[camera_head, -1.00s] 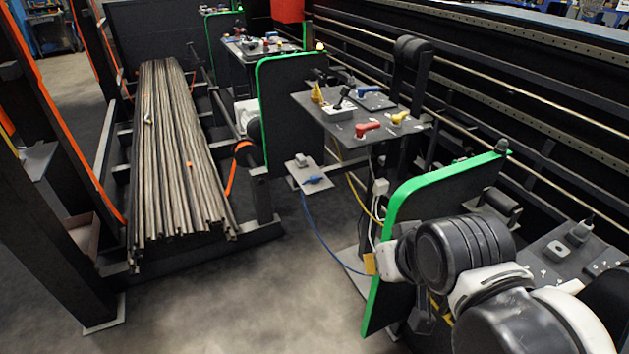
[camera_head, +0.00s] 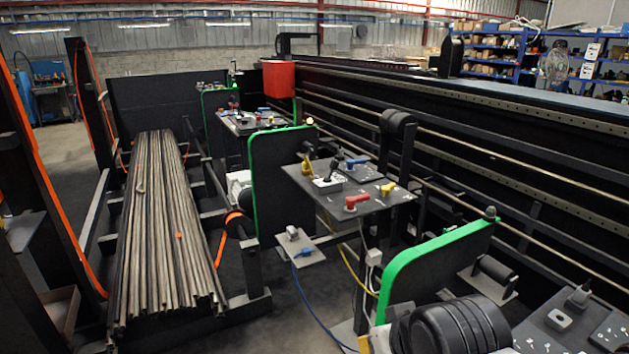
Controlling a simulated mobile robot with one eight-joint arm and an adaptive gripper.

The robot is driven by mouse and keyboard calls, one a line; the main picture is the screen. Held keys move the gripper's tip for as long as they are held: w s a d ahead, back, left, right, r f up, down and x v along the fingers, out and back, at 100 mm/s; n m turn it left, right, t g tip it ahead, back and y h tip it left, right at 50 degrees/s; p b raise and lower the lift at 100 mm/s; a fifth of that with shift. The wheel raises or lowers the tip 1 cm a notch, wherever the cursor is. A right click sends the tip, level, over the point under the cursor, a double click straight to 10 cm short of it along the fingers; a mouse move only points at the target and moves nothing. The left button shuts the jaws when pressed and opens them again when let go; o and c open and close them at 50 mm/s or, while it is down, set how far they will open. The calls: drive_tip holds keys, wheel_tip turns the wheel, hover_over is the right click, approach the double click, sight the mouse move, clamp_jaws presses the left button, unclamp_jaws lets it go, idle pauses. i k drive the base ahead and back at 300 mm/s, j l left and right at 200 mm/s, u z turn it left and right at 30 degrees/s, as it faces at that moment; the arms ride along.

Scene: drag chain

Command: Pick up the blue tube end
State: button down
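A small blue tube end (camera_head: 305,252) lies on a small grey shelf (camera_head: 316,257) in the middle of the head view. A thin blue tube (camera_head: 307,303) hangs from the shelf and curves down to the lower right, toward a yellow piece at the bottom edge.
A grey table (camera_head: 352,198) with red, yellow and blue handles stands above and right of the shelf. Green-edged panels (camera_head: 437,262) stand nearby. A rack of long metal bars (camera_head: 160,225) fills the left. A yellow cable (camera_head: 350,262) hangs beside the table.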

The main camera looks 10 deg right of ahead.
sight(305, 252)
drive_tip(key=i+u, duration=0.35)
drive_tip(key=i, duration=0.2)
drive_tip(key=i+l+u, duration=0.1)
drive_tip(key=i+u, duration=0.25)
drive_tip(key=i, duration=0.2)
drive_tip(key=i+l+u, duration=0.25)
drive_tip(key=i+u, duration=0.15)
drive_tip(key=i, duration=0.1)
